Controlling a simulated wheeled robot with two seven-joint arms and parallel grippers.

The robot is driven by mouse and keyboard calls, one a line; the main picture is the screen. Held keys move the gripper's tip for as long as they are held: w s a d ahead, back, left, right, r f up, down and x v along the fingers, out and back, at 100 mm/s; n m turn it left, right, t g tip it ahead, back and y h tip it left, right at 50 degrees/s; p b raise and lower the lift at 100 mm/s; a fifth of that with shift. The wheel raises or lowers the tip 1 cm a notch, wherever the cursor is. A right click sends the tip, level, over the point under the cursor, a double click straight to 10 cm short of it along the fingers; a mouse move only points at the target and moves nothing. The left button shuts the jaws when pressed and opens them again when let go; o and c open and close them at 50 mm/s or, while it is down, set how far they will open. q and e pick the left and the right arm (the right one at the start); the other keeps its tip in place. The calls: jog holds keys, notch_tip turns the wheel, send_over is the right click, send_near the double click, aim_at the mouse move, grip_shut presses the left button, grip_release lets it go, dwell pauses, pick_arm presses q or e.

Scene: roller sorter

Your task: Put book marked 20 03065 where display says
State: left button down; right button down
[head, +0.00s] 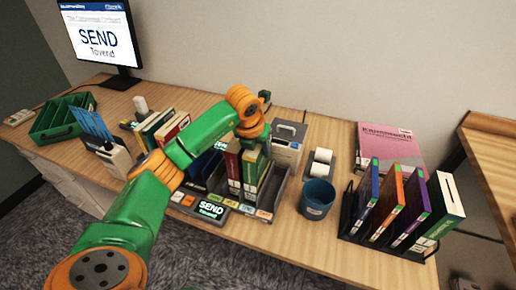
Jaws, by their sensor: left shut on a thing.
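The monitor (100,38) at the upper left reads "SEND" with "Tovend" below it. A small display (212,209) on the front of the desk reads the same. My left gripper (254,146) points down over the grey sorter tray (279,196) and is shut on the top of a green book (252,172). The book stands upright at the tray, its lower end among the dividers. A dark red book (233,166) stands just left of it. The marking 20 03065 is too small to read. My right gripper is not in view.
A black rack (347,213) holds several upright books before a pink book (389,143). A green crate (62,118) is far left.

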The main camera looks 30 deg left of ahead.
pick_arm(q)
jog(key=shift+f+b, duration=0.35)
jog(key=shift+f, duration=0.1)
jog(key=shift+c, duration=1.4)
grip_release()
jog(key=shift+r, duration=0.1)
